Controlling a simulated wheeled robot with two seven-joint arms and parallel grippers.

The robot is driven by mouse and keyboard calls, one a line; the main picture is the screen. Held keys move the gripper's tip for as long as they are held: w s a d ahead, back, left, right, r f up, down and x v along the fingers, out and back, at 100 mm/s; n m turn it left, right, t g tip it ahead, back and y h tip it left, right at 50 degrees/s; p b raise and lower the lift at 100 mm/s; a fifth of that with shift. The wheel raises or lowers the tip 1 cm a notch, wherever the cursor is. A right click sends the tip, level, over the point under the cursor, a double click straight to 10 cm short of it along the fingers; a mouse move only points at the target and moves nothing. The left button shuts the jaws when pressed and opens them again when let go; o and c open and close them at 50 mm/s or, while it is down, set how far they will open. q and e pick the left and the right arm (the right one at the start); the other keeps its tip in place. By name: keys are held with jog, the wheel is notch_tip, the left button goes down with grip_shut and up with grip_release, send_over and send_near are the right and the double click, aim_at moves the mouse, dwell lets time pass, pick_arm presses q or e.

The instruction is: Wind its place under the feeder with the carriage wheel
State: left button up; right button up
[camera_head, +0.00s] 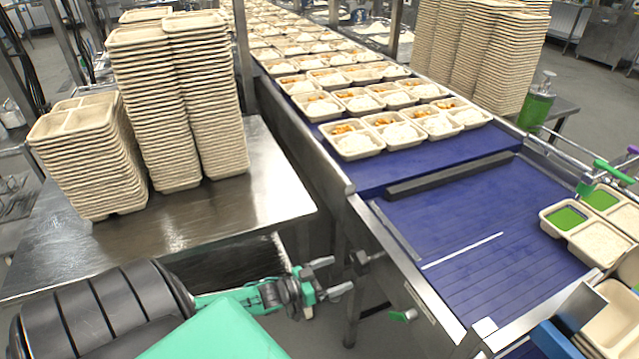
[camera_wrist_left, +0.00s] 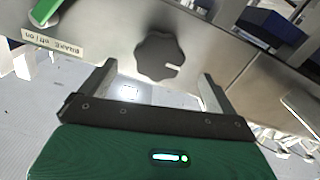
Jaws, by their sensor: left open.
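The carriage wheel appears to be the dark lobed knob (camera_head: 362,262) on the near side of the conveyor frame. In the left wrist view the knob (camera_wrist_left: 158,56) is black, with a pale mark on its lower right. My left gripper (camera_head: 334,275) is open and empty, just left of the knob and pointing at it. In the left wrist view its fingers (camera_wrist_left: 157,82) stand on either side below the knob, apart from it. I cannot clearly pick out the feeder. My right gripper is not in view.
A green-handled lever (camera_head: 404,316) sits on the frame below the knob; a label (camera_wrist_left: 52,43) is near it in the wrist view. The blue belt (camera_head: 470,230) carries filled trays farther back. Stacked trays (camera_head: 180,100) stand on the steel table (camera_head: 265,185) at left.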

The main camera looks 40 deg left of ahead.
pick_arm(q)
jog(key=v, duration=0.4)
jog(key=shift+s+a, duration=0.1)
jog(key=shift+s, duration=0.1)
dwell(0.3)
